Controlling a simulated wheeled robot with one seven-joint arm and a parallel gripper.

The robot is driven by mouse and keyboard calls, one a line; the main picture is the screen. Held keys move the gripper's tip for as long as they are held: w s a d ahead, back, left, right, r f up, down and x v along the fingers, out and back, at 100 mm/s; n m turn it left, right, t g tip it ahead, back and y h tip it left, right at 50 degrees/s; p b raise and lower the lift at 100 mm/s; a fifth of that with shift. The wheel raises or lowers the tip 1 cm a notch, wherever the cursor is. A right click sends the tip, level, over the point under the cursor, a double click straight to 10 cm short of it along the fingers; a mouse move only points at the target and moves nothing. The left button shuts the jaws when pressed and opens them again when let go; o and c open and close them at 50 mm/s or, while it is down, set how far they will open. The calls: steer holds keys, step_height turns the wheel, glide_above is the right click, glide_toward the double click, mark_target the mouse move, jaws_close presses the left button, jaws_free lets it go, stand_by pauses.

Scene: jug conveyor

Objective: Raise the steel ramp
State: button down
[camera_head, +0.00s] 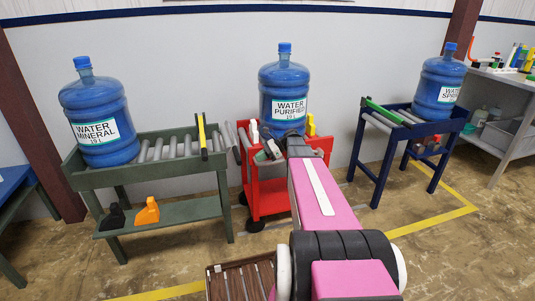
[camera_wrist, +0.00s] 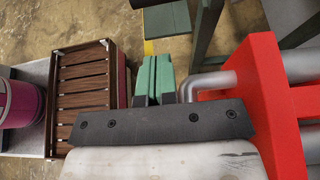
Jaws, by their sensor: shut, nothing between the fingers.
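No part is clearly readable as the steel ramp. Grey steel rollers (camera_head: 232,142) sit at the left side of the red cart (camera_head: 267,203), and their link to it is unclear. My gripper (camera_wrist: 155,68) is shut and empty, its green-padded fingers together. In the wrist view it is beside a bent grey pipe (camera_wrist: 210,84) joined to the red cart's frame (camera_wrist: 265,105). A small gap seems to separate fingers and pipe. In the head view my arm hides part of the cart, and the fingertips are hard to make out. A blue "purified" jug (camera_head: 283,85) stands upright on the cart.
A green roller table (camera_head: 150,178) with a "mineral" jug (camera_head: 95,112) and raised yellow bar (camera_head: 202,135) stands left. A blue table (camera_head: 376,165) with another jug (camera_head: 437,82) stands right. A grey shelf (camera_head: 493,148) is far right. Floor shows between the stands.

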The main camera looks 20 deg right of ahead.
mark_target(239, 158)
steer(key=a, duration=0.6)
steer(key=shift+a+r+h, duration=0.4)
stand_by(0.9)
steer(key=a+r+h, duration=0.1)
steer(key=h, duration=0.1)
steer(key=a+r+h, duration=0.1)
steer(key=a, duration=0.1)
steer(key=shift+h, duration=0.4)
steer(key=shift+a+r, duration=0.25)
steer(key=shift+a, duration=0.45)
